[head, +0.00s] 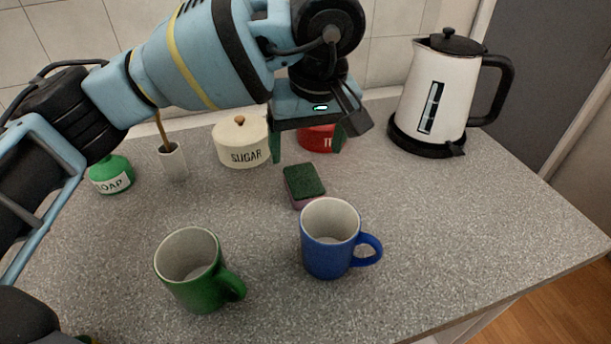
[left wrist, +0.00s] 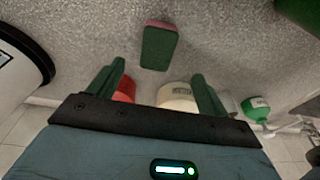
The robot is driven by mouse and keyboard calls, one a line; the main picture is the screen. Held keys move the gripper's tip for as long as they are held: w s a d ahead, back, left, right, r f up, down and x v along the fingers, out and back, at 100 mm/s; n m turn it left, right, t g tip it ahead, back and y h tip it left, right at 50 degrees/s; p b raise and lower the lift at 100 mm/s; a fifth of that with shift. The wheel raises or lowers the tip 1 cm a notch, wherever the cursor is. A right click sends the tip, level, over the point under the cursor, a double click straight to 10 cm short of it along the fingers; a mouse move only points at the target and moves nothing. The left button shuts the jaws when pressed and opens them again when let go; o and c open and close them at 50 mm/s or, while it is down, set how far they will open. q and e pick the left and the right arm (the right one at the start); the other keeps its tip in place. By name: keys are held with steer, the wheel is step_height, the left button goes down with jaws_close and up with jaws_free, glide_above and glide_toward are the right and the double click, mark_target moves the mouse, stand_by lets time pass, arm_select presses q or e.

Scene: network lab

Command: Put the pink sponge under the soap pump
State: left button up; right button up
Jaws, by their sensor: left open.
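The pink sponge (head: 304,186) lies on the counter behind the blue mug, its dark green scouring side up and a pink edge showing. It also shows in the left wrist view (left wrist: 159,46), beyond the fingertips. The soap pump (head: 112,176) is a green bottle labelled SOAP at the far left; my arm hides its top. It shows at the right in the left wrist view (left wrist: 256,107). My left gripper (head: 308,148) is open and empty, above the counter behind the sponge, its green fingers apart. My right gripper is not in view.
A blue mug (head: 331,243) stands just in front of the sponge, a green mug (head: 196,273) front left. A sugar jar (head: 241,144), red tin (head: 318,139) and small holder (head: 173,162) stand behind. A kettle (head: 440,90) is back right. The right front counter is clear.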

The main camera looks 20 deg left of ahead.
mark_target(306, 184)
arm_select(q)
steer(key=shift+s+d+f+t+b, duration=0.2)
steer(key=shift+s+f+b, duration=0.1)
steer(key=shift+f, duration=0.1)
steer(key=shift+s+d+f+t+b, duration=0.1)
steer(key=shift+s+f+t+b, duration=0.15)
steer(key=shift+f, duration=0.1)
steer(key=shift+a+f+t+y+b, duration=0.15)
steer(key=shift+f+t+y+b, duration=0.4)
steer(key=shift+f, duration=0.55)
steer(key=shift+d+x, duration=0.1)
steer(key=shift+x, duration=1.2)
steer(key=shift+d+x, duration=0.15)
steer(key=shift+x, duration=1.1)
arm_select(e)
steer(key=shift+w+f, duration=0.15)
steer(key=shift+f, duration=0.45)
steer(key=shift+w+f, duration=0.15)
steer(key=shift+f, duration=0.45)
arm_select(q)
steer(key=shift+c, duration=0.2)
steer(key=c, duration=1.1)
